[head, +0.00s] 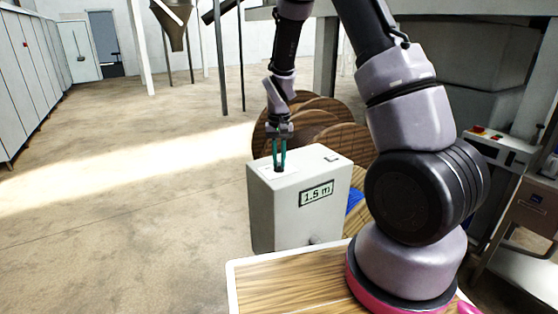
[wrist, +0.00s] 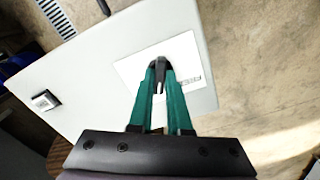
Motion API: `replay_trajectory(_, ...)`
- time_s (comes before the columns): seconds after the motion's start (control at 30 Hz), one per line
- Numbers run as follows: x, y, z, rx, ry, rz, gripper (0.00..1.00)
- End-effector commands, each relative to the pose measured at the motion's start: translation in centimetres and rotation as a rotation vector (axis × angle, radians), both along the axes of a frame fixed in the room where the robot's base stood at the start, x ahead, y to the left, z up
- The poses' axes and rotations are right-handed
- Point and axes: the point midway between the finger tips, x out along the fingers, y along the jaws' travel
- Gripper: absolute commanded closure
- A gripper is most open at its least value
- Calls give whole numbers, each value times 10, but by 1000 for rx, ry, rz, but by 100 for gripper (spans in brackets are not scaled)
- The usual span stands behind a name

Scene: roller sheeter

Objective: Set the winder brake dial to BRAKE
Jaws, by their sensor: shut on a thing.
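The winder brake dial (wrist: 160,64) is a small dark knob on a white label plate (wrist: 185,55) on top of a pale grey box (head: 300,205). In the head view the dial (head: 279,168) shows between the teal fingertips. My gripper (head: 279,163) points down from above and is shut on the dial; its teal fingers also show in the wrist view (wrist: 160,75). Some lettering shows at the plate's right edge, but I cannot read it fully. The fingers hide part of the plate, and I cannot tell which mark the dial points to.
A display reading 1.5 m (head: 316,193) is on the box's front. Brown wood-grained discs (head: 320,125) stand behind the box. A machine panel with a red button (head: 478,130) is at right. The floor (head: 130,200) at left is clear.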

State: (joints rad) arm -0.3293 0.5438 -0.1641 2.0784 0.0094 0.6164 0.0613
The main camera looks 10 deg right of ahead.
Motion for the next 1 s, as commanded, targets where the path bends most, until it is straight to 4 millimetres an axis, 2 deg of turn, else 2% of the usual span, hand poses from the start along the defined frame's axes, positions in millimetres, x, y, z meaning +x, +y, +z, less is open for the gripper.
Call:
replay_trajectory(0.3,1,0,1,0,-2,-116,100)
replay_trajectory(0.83,1,0,1,1,-1,-138,100)
replay_trajectory(0.87,1,0,1,1,-1,-138,76)
replay_trajectory(0.9,1,0,1,1,-1,-138,61)
replay_trajectory(0.93,1,0,0,1,-1,-138,54)
replay_trajectory(1.0,1,0,0,1,-1,-138,54)
